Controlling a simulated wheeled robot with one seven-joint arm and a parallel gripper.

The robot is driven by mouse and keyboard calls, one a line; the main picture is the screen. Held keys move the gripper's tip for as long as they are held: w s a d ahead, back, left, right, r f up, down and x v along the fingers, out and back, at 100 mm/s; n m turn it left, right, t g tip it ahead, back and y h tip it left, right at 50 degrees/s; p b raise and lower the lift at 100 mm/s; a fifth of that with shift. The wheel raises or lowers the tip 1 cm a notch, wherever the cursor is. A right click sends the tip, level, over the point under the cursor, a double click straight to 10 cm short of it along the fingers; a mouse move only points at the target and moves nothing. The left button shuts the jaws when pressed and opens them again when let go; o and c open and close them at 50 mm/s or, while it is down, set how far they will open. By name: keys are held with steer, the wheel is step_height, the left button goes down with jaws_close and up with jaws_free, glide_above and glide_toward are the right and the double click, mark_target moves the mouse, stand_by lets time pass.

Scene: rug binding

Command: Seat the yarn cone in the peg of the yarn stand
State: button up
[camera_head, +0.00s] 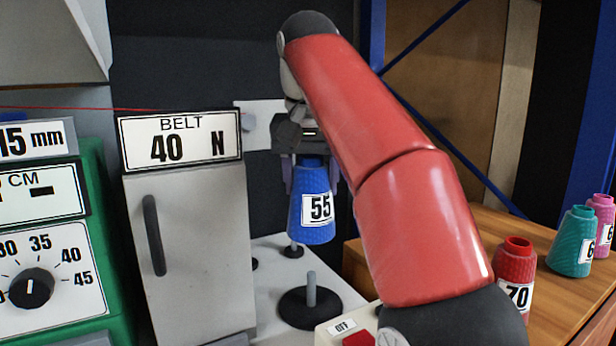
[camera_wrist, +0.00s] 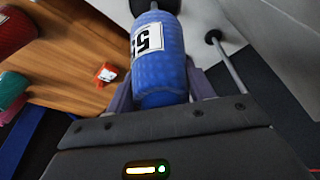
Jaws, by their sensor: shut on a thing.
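The blue yarn cone (camera_head: 312,226) with a "55" label hangs about upright in my gripper (camera_head: 312,172). My gripper is shut on its narrow upper part. In the wrist view the cone (camera_wrist: 158,65) sits between the two fingers. The yarn stand has a round black base (camera_head: 296,314) with a short grey peg (camera_head: 311,289) rising from its middle. The cone's lower end is above the peg top in the head view, clear of it. The cone hides most of the stand in the wrist view.
A thin post on a small black foot (camera_head: 293,251) stands behind the cone. A grey cabinet (camera_head: 200,250) is at left. Red (camera_head: 514,262), teal (camera_head: 572,240) and pink (camera_head: 601,208) cones stand on the wooden table at right. A switch box (camera_head: 345,328) is in front.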

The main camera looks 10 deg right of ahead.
mark_target(310, 207)
step_height(310, 207, down, 6)
steer(key=b, duration=0.4)
steer(key=shift+s+r+b, duration=0.1)
steer(key=shift+r+b, duration=0.05)
steer(key=shift+b, duration=0.2)
steer(key=shift+p, duration=0.7)
stand_by(1.7)
steer(key=shift+f+b, duration=3.2)
steer(key=shift+f, duration=1)
steer(key=o, duration=1.3)
steer(key=shift+r, duration=0.1)
steer(key=shift+o, duration=0.2)
steer(key=shift+p+v, duration=1.8)
steer(key=shift+v, duration=2.1)
